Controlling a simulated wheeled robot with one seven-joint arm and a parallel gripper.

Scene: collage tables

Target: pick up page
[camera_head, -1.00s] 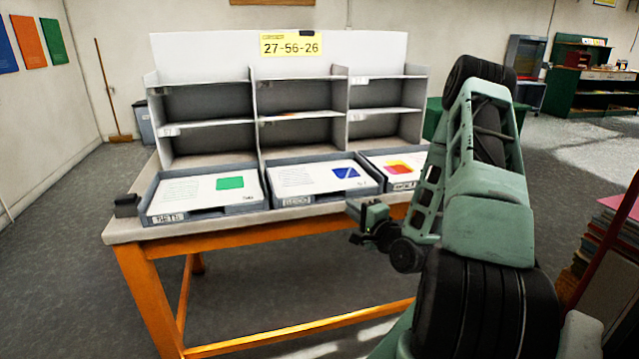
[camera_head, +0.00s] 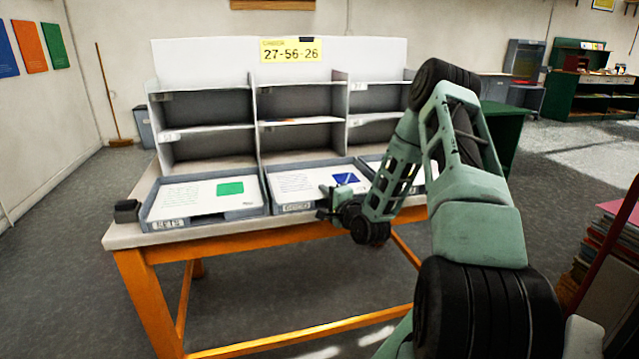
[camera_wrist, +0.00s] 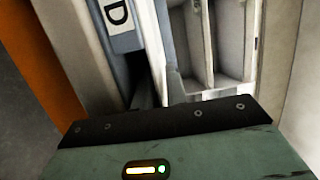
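A page with a green square (camera_head: 196,193) lies in the left tray (camera_head: 214,218) at the table's front. A page with a blue square (camera_head: 300,185) lies in the middle tray (camera_head: 296,207). The page in the right tray is mostly hidden behind my arm. My gripper (camera_head: 324,204) is at the front right part of the middle tray, close to its page; I cannot tell whether it touches. Its fingers are too small to read there. The wrist view shows a tray front with a label (camera_wrist: 118,15), and no fingertips are clear.
A grey shelf unit (camera_head: 300,120) stands behind the trays on the orange-legged table (camera_head: 150,285). A small dark block (camera_head: 127,210) sits at the table's left corner. A stack of papers (camera_head: 600,250) stands at the far right.

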